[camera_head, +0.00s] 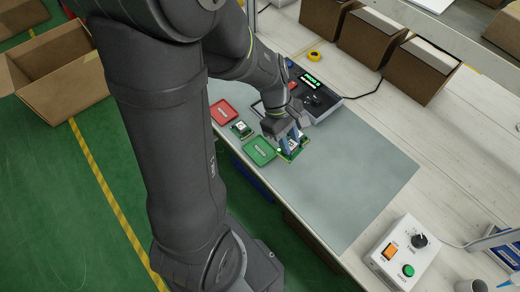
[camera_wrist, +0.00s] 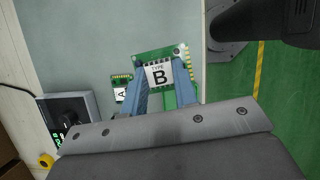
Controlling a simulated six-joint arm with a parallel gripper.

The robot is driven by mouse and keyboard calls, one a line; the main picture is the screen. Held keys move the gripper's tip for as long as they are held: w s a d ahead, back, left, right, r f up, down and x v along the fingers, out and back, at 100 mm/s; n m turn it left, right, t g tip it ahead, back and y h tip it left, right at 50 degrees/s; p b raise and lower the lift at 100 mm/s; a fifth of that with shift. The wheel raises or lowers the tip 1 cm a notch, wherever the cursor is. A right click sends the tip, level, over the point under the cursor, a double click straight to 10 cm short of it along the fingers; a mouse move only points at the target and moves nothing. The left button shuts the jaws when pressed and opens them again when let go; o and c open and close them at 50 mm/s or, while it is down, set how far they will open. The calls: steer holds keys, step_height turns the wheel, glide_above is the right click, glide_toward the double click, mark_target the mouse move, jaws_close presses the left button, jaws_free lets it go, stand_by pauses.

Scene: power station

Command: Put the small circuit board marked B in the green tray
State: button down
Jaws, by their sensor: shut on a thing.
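The green circuit board (camera_wrist: 147,55) has a white label reading "TYPE B". In the wrist view it lies between the blue fingers of my gripper (camera_wrist: 161,82), which are shut on it. In the head view, my gripper (camera_head: 290,143) and the board (camera_head: 287,156) are just right of the green tray (camera_head: 259,150). I cannot tell whether the board is clear of the mat. The green tray lies on the grey mat near the bench edge, and no board shows in it. My arm hides part of the area.
A smaller board marked A (camera_wrist: 121,92) lies beside board B in the wrist view. In the head view, another small board (camera_head: 242,129) lies between the green tray and a red tray (camera_head: 224,112). A black device (camera_head: 313,97) stands behind. The mat's right part (camera_head: 350,185) is clear.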

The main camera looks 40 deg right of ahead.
steer(key=shift+s+a+r+m, duration=0.1)
steer(key=shift+s+a+m, duration=0.4)
steer(key=shift+s, duration=0.1)
steer(key=shift+a+y, duration=0.2)
steer(key=shift+y, duration=0.1)
steer(key=shift+m, duration=0.3)
steer(key=w+f, duration=0.2)
steer(key=w, duration=0.1)
steer(key=w+f, duration=0.2)
steer(key=w, duration=0.2)
steer(key=w+f, duration=0.3)
steer(key=w, duration=0.1)
steer(key=shift+a, duration=0.35)
steer(key=shift+w+f, duration=0.1)
steer(key=shift+f, duration=1.9)
steer(key=c, duration=1.1)
jaws_free()
steer(key=shift+f, duration=0.15)
steer(key=shift+c, duration=0.2)
